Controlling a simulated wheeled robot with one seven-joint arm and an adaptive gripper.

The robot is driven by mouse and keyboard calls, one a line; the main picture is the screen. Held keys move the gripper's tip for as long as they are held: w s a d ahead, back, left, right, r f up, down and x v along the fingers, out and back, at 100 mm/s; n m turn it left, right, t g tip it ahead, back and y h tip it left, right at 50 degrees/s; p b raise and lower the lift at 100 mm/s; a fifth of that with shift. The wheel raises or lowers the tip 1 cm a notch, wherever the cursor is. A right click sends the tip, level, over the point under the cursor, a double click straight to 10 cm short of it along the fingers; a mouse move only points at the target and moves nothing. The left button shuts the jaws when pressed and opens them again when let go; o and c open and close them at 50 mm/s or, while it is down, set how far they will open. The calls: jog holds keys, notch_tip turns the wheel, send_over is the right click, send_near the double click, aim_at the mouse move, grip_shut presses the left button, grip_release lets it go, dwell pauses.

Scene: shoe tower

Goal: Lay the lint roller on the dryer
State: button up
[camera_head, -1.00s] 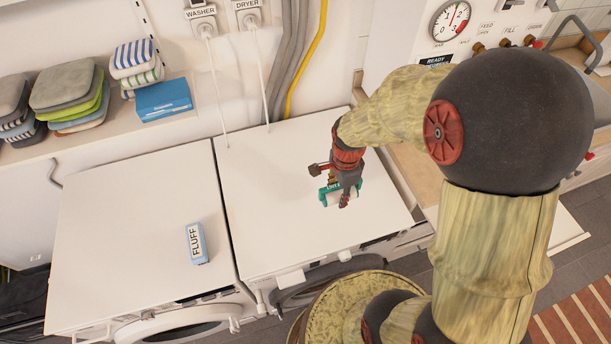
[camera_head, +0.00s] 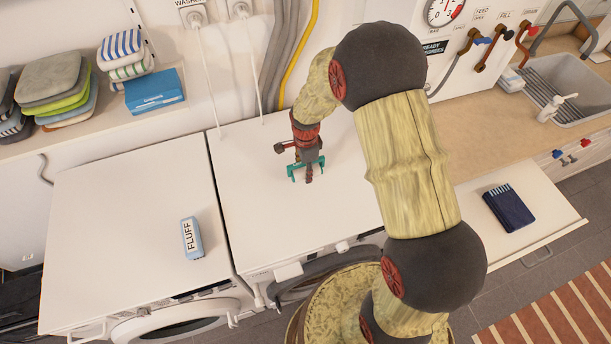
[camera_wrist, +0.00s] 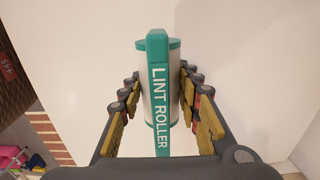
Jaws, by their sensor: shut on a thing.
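The lint roller (camera_wrist: 159,95), teal and white with its name on the handle, stands between the fingers of my gripper (camera_wrist: 160,78) in the wrist view. My gripper is shut on it. In the head view, teal parts of the roller (camera_head: 292,172) show around my gripper (camera_head: 307,172), which points down above the white top of the dryer (camera_head: 262,218). The dryer is the right of two machines. Whether the roller touches the top cannot be told.
The washer (camera_head: 110,215) stands left of the dryer, with a box marked FLUFF (camera_head: 192,238) on top. A shelf behind holds folded towels (camera_head: 58,85) and a blue box (camera_head: 154,90). The dryer's top is otherwise clear. A dark blue book-like thing (camera_head: 508,208) lies at right.

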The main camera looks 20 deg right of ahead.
jog(key=shift+w+f, duration=0.1)
jog(key=shift+f, duration=1.45)
jog(key=shift+f+b, duration=0.2)
jog(key=shift+b, duration=0.15)
jog(key=o, duration=1.1)
jog(key=shift+c, duration=0.2)
jog(key=shift+o, duration=0.3)
jog(key=shift+r, duration=0.1)
